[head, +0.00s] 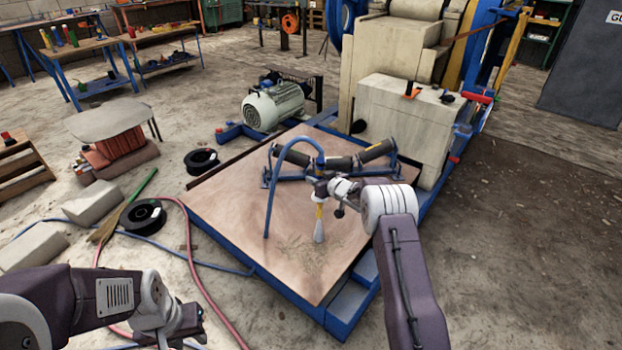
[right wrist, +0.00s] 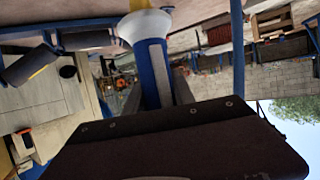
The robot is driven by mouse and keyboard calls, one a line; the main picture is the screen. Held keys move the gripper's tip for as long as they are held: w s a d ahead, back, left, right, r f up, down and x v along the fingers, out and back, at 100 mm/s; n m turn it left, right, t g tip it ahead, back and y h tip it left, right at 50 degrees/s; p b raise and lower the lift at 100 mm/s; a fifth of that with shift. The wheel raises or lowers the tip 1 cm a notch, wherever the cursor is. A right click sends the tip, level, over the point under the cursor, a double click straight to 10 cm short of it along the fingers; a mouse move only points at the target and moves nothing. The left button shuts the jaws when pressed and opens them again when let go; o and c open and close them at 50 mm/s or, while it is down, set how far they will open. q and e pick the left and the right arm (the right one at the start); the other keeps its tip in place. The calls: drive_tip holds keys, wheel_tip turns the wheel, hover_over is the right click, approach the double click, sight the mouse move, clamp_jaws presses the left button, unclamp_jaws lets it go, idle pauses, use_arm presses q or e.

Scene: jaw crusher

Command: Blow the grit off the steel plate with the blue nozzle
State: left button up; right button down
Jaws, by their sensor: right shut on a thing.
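The steel plate (head: 225,205) is a broad brownish sheet on a blue frame. Grit (head: 300,262) shows as a darker speckled patch on its near right part. My right gripper (head: 321,190) is above the plate, shut on the blue nozzle (head: 319,222).
Rollers on a blue frame (head: 335,162) lie across the plate's far part. The crusher's pale housing (head: 405,125) stands behind them. A grey motor (head: 273,105) is at the far left. A red hose (head: 190,250), black reels and a broom (head: 130,205) lie on the left floor.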

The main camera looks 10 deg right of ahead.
drive_tip(key=shift+s+d+b, duration=0.3)
drive_tip(key=shift+s+d, duration=0.45)
drive_tip(key=shift+s, duration=0.25)
drive_tip(key=shift+s+d+b, duration=0.3)
drive_tip(key=shift+s+d, duration=0.45)
drive_tip(key=shift+s, duration=0.2)
drive_tip(key=shift+s+a+f+b, duration=0.15)
drive_tip(key=shift+a+b, duration=0.1)
drive_tip(key=shift+b, duration=0.2)
drive_tip(key=shift+s+a+b, duration=2.6)
drive_tip(key=shift+a+b, duration=1.15)
drive_tip(key=shift+a, duration=0.25)
drive_tip(key=w+a+p, duration=0.2)
drive_tip(key=w+a, duration=0.3)
drive_tip(key=w, duration=0.2)
drive_tip(key=shift+w+a+r, duration=0.15)
drive_tip(key=shift+a+r, duration=0.05)
drive_tip(key=shift+a, duration=0.1)
